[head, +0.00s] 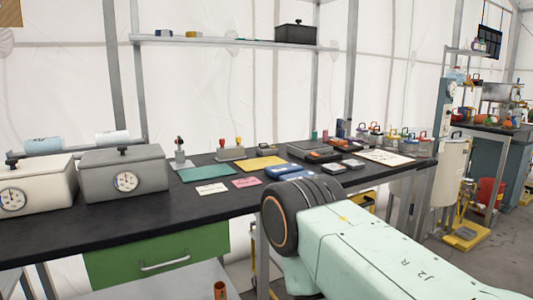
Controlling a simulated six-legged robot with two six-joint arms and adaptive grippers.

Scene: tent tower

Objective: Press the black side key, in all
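I cannot make out a black side key in the head view. Several small devices lie on the dark workbench (110,220), among them a dark grey one with orange parts (313,151) and a blue one (289,171). They are too small to show any key clearly. My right arm comes in from the lower right, with its pale green link and dark round joint in front of the bench, covering part of its front edge. Neither gripper shows.
Two boxes with dials, one white (37,186) and one grey (124,175), stand at the bench's left. A green mat (206,173), a yellow pad (262,163) and stamps lie mid-bench. A shelf (230,42) hangs above. A green drawer (150,258) is below.

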